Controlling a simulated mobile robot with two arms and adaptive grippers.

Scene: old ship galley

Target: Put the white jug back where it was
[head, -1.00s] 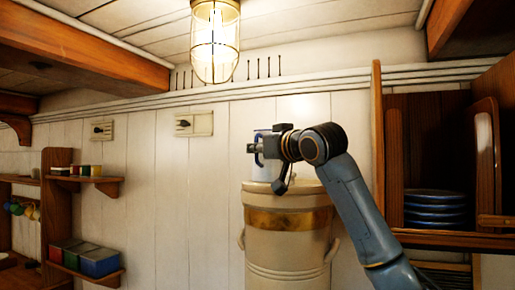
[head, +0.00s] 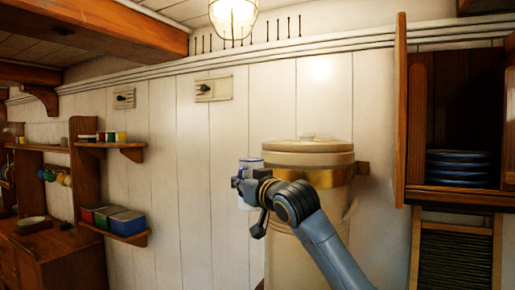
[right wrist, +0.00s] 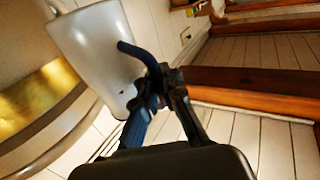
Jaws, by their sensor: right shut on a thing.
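The white jug (head: 250,162) has a blue rim and shows in the head view just left of the big cream crock (head: 290,240). Part of the jug is hidden behind my right gripper (head: 238,184). In the right wrist view, the jug (right wrist: 92,48) is tilted in the picture, with its blue handle (right wrist: 138,52) between the fingers of my right gripper (right wrist: 160,82). That gripper is shut on the handle. The jug appears held in the air, level with the upper part of the crock. My left gripper is not in view.
The crock has a lid (head: 307,145) and a brass band. Blue plates (head: 460,168) sit in the wooden cabinet (head: 400,110) at right. Small wall shelves (head: 130,240) with tins and a wooden sideboard (head: 60,262) are at left.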

